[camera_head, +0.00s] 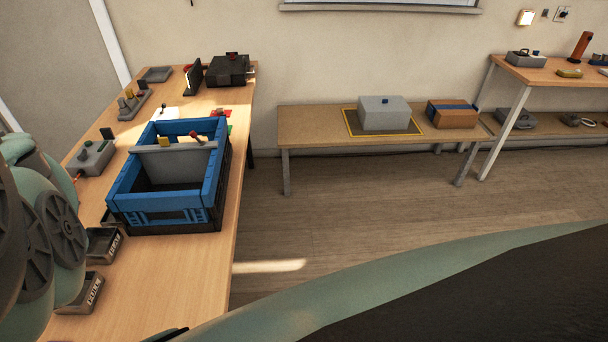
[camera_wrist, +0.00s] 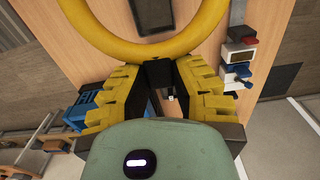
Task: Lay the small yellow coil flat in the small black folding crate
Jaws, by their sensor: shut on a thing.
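The yellow coil (camera_wrist: 145,51) shows as a smooth ring at the top of the wrist view, partly cut off by the frame. My gripper (camera_wrist: 168,68), with yellow and black stepped fingers, is shut on the near edge of the ring and holds it over the wood table. In the head view, an open folding crate (camera_head: 168,217) with a black lower body and blue upper walls stands on the left table. A grey divider crosses it, and small things show behind the divider. A blue piece (camera_wrist: 85,108) at left in the wrist view may be this crate. My gripper is outside the head view.
Small dark bins (camera_head: 103,245) stand in front of the crate. A grey box with knobs (camera_head: 91,157) is left of it. A black unit (camera_head: 228,70) stands at the back. A low bench (camera_head: 320,130) holds two boxes. The table's front right is clear.

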